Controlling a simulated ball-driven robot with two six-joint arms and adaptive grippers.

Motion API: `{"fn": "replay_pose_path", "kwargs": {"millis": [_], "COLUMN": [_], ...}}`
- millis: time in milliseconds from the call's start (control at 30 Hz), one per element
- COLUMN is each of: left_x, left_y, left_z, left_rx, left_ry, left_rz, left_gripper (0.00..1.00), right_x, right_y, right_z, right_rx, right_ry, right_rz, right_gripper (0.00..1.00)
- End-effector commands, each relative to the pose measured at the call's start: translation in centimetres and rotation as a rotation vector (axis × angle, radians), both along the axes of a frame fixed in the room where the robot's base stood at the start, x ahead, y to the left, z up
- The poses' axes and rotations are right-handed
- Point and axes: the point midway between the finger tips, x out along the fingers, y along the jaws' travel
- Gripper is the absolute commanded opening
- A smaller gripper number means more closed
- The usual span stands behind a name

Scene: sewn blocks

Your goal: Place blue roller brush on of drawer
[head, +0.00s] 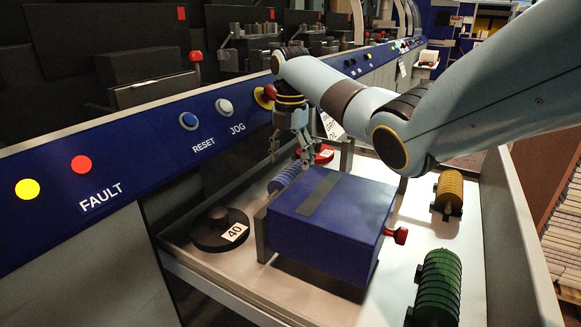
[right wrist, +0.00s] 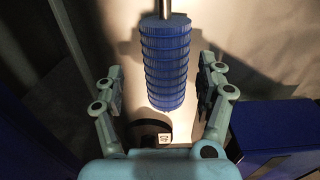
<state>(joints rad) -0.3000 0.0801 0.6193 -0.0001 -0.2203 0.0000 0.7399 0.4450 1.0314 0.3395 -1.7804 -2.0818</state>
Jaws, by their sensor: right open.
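The blue roller brush (head: 286,178) lies in the open drawer (head: 495,260), along the far left side of a blue box that partly hides it. In the right wrist view the brush (right wrist: 165,62) shows as a ribbed blue cylinder on a metal shaft. My right gripper (head: 290,153) is open and empty, pointing down over the brush. In the right wrist view its fingers (right wrist: 162,88) stand on either side of the brush's line, apart from it. The height gap is hard to tell. My left gripper is not in view.
The blue box (head: 345,215) with a red knob (head: 397,235) fills the drawer's middle. A black disc marked 40 (head: 208,232) and a red disc (head: 324,154) lie nearby. A yellow roller (head: 449,190) and green roller (head: 438,285) lie right. A blue control panel (head: 130,175) borders the left.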

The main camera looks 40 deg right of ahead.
Motion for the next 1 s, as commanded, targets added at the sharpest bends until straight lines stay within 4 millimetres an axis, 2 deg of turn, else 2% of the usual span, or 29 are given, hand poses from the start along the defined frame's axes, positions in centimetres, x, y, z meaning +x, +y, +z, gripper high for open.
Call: {"fn": "replay_pose_path", "kwargs": {"millis": [33, 200, 400, 567, 1000], "left_x": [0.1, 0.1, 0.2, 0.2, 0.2], "left_y": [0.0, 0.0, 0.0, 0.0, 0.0], "left_z": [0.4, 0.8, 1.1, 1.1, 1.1], "left_rx": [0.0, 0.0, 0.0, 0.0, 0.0], "left_ry": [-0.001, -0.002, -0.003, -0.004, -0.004], "left_rz": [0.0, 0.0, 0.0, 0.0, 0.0], "left_gripper": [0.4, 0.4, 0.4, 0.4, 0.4], "right_x": [0.1, 0.1, 0.1, 0.0, 0.0], "right_y": [0.0, 0.0, 0.0, 0.0, 0.0], "right_z": [1.5, 5.3, 8.2, 8.8, 8.8], "right_rx": [-0.002, -0.001, 0.001, 0.0, 0.0], "right_ry": [-0.005, -0.004, -0.002, -0.001, -0.001], "right_rz": [0.0, -0.001, -0.001, 0.0, -0.001], "right_gripper": [0.73, 0.73, 0.73, 0.73, 0.73]}}
